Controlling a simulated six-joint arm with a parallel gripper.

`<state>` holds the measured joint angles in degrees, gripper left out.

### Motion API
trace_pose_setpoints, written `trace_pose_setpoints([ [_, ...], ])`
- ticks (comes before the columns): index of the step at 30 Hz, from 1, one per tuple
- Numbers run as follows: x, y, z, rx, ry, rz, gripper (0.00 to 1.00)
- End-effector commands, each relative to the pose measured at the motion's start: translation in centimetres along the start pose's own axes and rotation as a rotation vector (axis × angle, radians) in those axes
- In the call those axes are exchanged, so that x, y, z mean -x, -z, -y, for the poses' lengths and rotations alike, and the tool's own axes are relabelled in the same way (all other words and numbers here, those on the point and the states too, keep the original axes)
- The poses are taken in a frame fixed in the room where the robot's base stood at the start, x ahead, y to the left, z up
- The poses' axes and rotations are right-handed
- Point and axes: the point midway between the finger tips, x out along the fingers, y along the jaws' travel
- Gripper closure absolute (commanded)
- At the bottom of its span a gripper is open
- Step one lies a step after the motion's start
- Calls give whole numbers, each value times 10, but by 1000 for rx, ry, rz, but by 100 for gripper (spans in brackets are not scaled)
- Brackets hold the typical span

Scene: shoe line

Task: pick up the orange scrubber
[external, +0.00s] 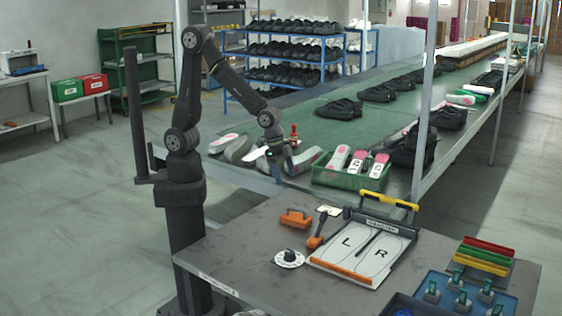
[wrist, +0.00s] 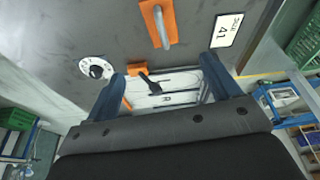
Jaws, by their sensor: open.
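The orange scrubber (external: 296,218) lies on the grey worktable, with a raised handle on top. It also shows at the top of the wrist view (wrist: 158,22), beyond my fingertips. My gripper (external: 288,164) is above and behind the scrubber in the external view, well clear of it. In the wrist view my gripper (wrist: 162,70) has its two blue fingers spread apart, with nothing held between them.
An orange-and-black hand tool (external: 317,231), a size card (external: 328,210) and a white dial (external: 289,259) lie near the scrubber. A clipboard-like L/R board (external: 362,250) is to the right. A green crate (external: 349,182) of shoe parts stands behind the table.

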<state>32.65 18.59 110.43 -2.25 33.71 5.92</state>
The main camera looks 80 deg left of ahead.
Motion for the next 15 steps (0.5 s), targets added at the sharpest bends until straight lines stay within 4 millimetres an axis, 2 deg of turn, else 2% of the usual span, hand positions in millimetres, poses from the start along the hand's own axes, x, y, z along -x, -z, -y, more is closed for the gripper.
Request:
trace_pose_setpoints([
  [15,-80,-2,0,1,-1,7,18],
])
